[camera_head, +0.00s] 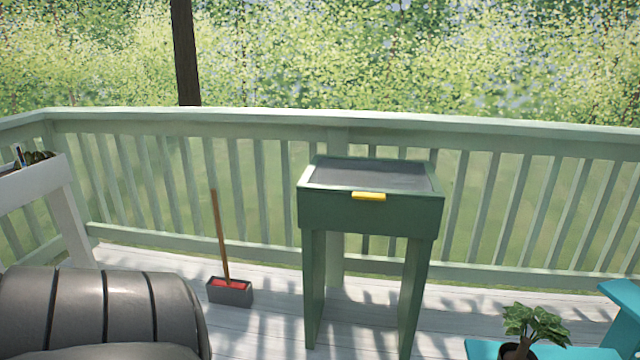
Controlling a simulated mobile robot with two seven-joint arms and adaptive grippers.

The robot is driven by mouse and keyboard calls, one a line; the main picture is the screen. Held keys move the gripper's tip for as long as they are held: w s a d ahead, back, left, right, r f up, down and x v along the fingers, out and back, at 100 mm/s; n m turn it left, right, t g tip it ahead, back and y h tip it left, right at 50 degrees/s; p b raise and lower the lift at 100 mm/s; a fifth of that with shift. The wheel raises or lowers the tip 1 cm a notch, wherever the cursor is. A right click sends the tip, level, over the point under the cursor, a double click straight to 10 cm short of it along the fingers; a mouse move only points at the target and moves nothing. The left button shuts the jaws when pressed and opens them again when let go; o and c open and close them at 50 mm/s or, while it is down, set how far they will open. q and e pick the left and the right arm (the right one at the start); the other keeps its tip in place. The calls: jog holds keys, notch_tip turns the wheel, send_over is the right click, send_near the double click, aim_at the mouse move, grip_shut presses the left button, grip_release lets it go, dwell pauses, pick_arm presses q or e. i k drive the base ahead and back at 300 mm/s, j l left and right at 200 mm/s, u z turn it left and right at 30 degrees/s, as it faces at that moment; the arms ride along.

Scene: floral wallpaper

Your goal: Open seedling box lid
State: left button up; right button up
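The seedling box (372,216) is a dark green box on tall green legs, standing upright on the deck right of centre, close to the railing. Its lid (345,175) has a flat dark grey panel in a green frame and appears to lie closed on top. A yellow handle (369,196) sits at the middle of the lid's front edge. Neither of my grippers shows in the head view, so nothing is seen touching the box or handle.
A dark grey, rounded, banded form (80,308) fills the lower left. A long-handled dustpan (229,291) stands left of the box. A white planter (30,182) is far left. A potted plant (535,325) is by teal furniture (626,295) at right. Railing (480,133) runs behind.

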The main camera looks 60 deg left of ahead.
aim_at(365, 193)
jog(key=j+u, duration=0.15)
jog(key=u, duration=1.3)
